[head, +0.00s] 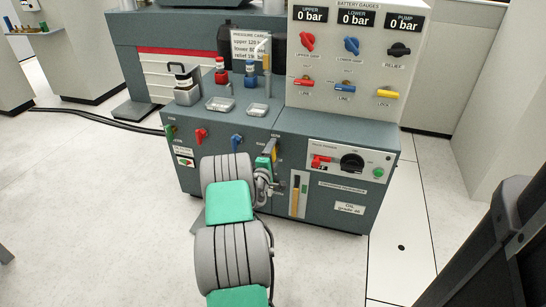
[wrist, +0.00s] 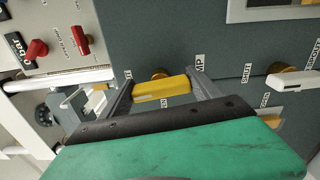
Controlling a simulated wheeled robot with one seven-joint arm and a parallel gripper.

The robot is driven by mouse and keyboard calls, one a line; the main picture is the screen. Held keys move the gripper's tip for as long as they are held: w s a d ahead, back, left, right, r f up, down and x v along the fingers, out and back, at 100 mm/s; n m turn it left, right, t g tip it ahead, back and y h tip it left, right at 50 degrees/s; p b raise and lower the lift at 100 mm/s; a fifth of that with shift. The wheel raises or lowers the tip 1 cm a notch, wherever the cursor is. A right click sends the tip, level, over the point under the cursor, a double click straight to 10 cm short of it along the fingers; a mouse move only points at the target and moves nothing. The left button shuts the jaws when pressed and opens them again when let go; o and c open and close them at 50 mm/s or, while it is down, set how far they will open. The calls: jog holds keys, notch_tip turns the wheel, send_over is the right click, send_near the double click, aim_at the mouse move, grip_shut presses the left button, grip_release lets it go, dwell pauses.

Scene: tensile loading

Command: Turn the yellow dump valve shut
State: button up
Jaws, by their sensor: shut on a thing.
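The yellow dump valve handle (wrist: 162,91) sits on a brass stem on the grey front panel. In the wrist view it lies lengthwise across the picture, between the two fingers of my gripper (wrist: 162,92). The fingers meet its two ends, and my gripper is shut on it. A label beside it ends in "MP"; the rest is hidden by a finger. In the head view my gripper (head: 269,158) is at the front of the grey cabinet (head: 335,208), and my arm and gripper hide most of the valve.
In the wrist view a white handle (wrist: 291,82) is right of my gripper, near a "SHUT" label. In the head view a red handle (head: 201,135) and a blue handle (head: 237,142) are left on the same front. A black knob (head: 352,162) is on the right. Floor in front is clear.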

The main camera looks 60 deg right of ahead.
jog(key=shift+f+m, duration=0.1)
jog(key=shift+m, duration=0.4)
jog(key=o, duration=1.4)
jog(key=shift+a, duration=0.1)
jog(key=a, duration=0.2)
jog(key=s+a, duration=0.1)
jog(key=a, duration=0.2)
jog(key=a+p, duration=0.1)
jog(key=a, duration=0.1)
jog(key=shift+s+a, duration=0.15)
jog(key=shift+a, duration=0.1)
